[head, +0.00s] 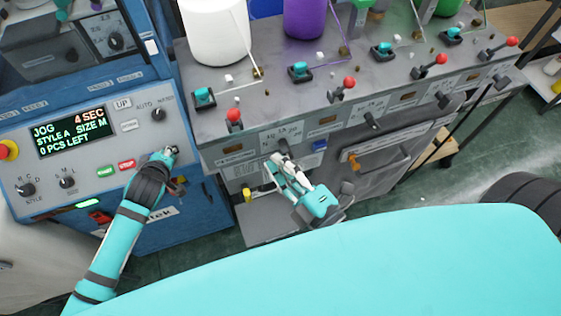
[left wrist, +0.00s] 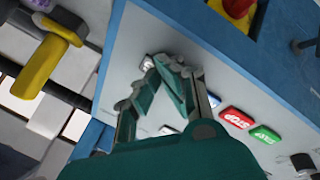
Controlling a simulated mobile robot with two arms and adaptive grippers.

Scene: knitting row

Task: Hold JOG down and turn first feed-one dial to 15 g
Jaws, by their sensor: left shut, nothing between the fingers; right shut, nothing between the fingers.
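The blue machine's control panel (head: 85,130) has a lit display (head: 72,129) reading JOG, 4 SEC, STYLE A, SIZE M, 0 PCS LEFT. My left gripper (head: 171,151) is shut, its tips at the panel's right part. In the left wrist view, its shut tips (left wrist: 165,62) are at a small pale button (left wrist: 147,62); its label is not readable and contact is unclear. The first feed dial (head: 284,145), dark, sits on the grey feeder's front with a small scale plate. My right gripper (head: 276,164) is shut and empty, its fingers just below the dial; its pointer setting is unclear.
A red STOP button (head: 127,165) and green START button (head: 105,171) lie left of my left gripper. A red-knobbed lever (head: 234,117) stands above the first dial. More dials and levers run right.

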